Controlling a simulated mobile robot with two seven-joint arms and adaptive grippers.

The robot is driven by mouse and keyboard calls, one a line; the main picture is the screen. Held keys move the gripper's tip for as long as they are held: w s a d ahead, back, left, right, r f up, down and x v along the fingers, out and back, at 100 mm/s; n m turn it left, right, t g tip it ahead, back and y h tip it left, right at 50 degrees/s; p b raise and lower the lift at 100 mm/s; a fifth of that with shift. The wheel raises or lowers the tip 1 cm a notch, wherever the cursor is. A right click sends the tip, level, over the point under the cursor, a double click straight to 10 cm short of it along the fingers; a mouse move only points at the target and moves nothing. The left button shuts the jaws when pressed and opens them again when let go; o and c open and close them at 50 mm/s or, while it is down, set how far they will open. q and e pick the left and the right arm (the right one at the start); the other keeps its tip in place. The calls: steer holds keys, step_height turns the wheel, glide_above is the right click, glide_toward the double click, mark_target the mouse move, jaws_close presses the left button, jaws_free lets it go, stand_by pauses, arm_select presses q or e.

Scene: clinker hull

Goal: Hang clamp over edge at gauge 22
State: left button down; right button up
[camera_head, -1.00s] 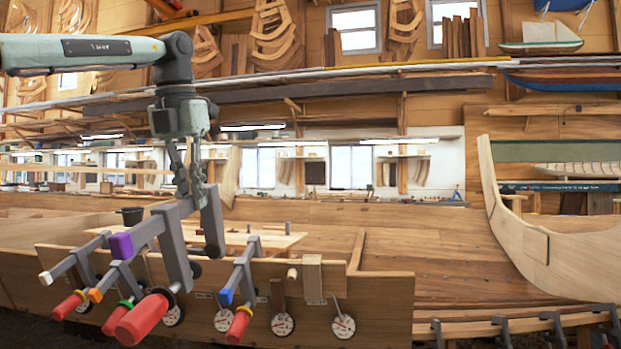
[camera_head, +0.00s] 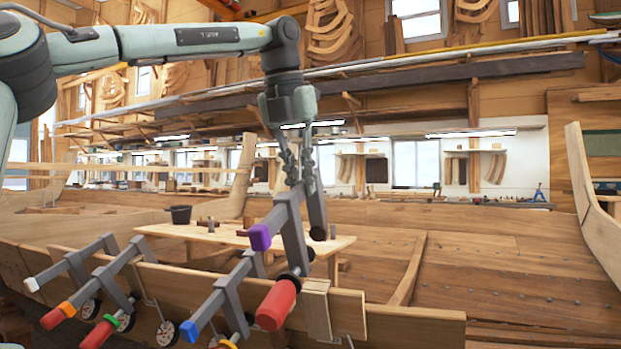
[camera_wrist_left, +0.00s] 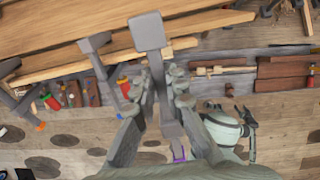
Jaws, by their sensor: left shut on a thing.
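My left gripper (camera_head: 298,170) is shut on a grey clamp (camera_head: 292,232) with a purple pad and a red handle. The clamp hangs upright from the fingers, its red handle in front of the plank (camera_head: 388,318) and just left of a wooden block on the plank's edge. In the left wrist view the fingers (camera_wrist_left: 158,88) close around the clamp's grey bar (camera_wrist_left: 150,32). Round dial gauges (camera_head: 167,333) show low on the plank; their numbers are unreadable and some are cut off or hidden. My right gripper is in neither view.
Several clamps hang along the plank to the left, the nearest having a blue tip (camera_head: 189,331). The wooden block (camera_head: 317,308) straddles the edge. A light table (camera_head: 335,245) with a dark bucket (camera_head: 180,214) stands behind. The edge right of the block looks clear.

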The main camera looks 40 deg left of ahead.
mark_target(315, 283)
arm_select(q)
steer(key=shift+s+f, duration=0.2)
steer(key=shift+f, duration=1.1)
steer(key=shift+x, duration=2.2)
steer(key=shift+s+d+f, duration=0.15)
steer(key=shift+s+f, duration=0.05)
steer(key=shift+f, duration=0.45)
steer(key=shift+x, duration=1.1)
steer(key=shift+w+a+f+b, duration=0.2)
steer(key=shift+w+f+b, duration=0.4)
steer(key=shift+f, duration=0.35)
steer(key=shift+b+x, duration=0.8)
steer(key=shift+x, duration=0.75)
steer(key=shift+w+a+f, duration=0.1)
steer(key=shift+w+f, duration=0.1)
steer(key=shift+f, duration=0.5)
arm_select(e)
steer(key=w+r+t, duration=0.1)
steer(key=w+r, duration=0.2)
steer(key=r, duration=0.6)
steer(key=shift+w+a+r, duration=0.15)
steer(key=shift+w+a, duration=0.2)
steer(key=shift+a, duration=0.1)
